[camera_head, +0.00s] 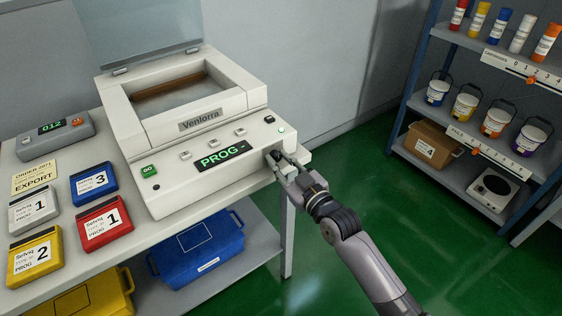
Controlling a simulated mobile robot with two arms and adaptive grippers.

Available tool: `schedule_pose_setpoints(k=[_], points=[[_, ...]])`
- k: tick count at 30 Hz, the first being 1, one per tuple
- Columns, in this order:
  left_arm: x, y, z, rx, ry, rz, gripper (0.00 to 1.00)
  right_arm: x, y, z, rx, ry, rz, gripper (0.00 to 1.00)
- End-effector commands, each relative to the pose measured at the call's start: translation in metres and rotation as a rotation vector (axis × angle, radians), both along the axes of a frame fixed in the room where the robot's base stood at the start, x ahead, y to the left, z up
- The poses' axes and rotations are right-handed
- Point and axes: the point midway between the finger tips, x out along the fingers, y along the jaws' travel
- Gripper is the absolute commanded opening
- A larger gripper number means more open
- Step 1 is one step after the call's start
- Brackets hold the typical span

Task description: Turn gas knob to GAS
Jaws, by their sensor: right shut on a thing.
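A white machine labelled Venlorra (200,152) stands on the table with its clear lid up. Its front panel has a display reading PROG (221,157), a green GO button (149,170) and several small switches. My right gripper (277,159) is at the right end of the front panel, shut on a small dark knob (272,157) there. The fingers cover most of the knob, and its pointer and any GAS marking cannot be made out. My left gripper is not in view.
Coloured Selviq boxes (101,222), an order card (34,178) and a grey counter box (54,137) lie on the table left of the machine. Blue and yellow bins sit below. A shelf (480,150) with buckets and bottles stands right; green floor between is clear.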

Motion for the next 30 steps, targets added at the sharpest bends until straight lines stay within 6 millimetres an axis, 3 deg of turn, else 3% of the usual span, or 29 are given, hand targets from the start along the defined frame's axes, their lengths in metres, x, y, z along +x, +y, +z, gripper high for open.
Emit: schedule_pose_setpoints(k=[14,30], points=[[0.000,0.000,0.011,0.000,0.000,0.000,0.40,0.000,0.000,0.002,0.124,0.092,0.001,0.00],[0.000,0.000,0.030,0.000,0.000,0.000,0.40,0.000,0.000,0.002,0.527,0.384,-0.001,0.00]])
